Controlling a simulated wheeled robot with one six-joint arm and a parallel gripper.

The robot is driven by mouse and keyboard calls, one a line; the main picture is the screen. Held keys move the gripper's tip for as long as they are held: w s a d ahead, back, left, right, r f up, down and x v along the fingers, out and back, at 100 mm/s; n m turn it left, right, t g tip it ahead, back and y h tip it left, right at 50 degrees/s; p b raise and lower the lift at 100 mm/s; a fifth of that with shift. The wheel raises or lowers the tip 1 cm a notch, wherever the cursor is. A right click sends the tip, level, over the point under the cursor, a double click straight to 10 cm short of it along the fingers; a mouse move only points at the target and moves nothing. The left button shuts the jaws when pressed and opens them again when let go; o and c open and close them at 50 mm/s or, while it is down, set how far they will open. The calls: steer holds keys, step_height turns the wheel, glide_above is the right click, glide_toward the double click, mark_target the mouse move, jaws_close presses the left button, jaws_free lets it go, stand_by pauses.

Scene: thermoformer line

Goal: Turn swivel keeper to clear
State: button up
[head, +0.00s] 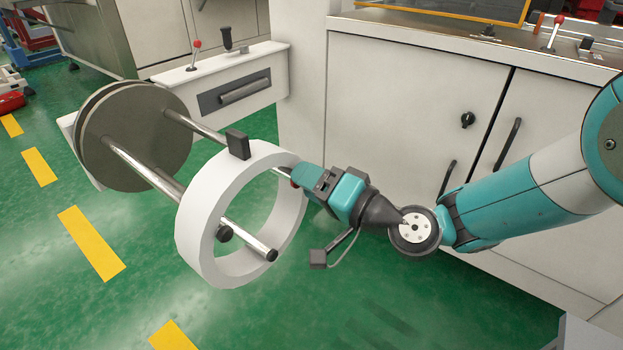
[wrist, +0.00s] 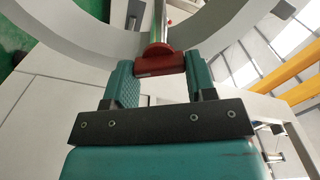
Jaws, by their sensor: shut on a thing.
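The swivel keeper is a small red block (wrist: 160,65) at the end of a shiny metal rod (wrist: 158,25). In the wrist view it lies crosswise between the two teal fingers of my gripper (wrist: 161,78), which is shut on it. In the head view my gripper (head: 301,178) reaches in from the right to the ring's right side. Only a speck of red (head: 293,184) shows there, and the rest of the keeper is hidden by the fingers. A large white ring (head: 197,225) hangs around the rods, just beyond the keeper.
A grey round disc (head: 135,140) carries the rods at the left. A black block (head: 238,144) sits on top of the ring. White cabinets (head: 400,110) with black handles stand close behind my arm. A drawer unit (head: 240,85) is behind the rods. Green floor is open below.

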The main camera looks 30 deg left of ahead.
stand_by(0.4)
steer(key=o, duration=0.9)
steer(key=shift+o, duration=0.2)
steer(key=s+d+b, duration=0.1)
steer(key=d+b, duration=1)
steer(key=d, duration=0.6)
steer(key=shift+s+d, duration=0.2)
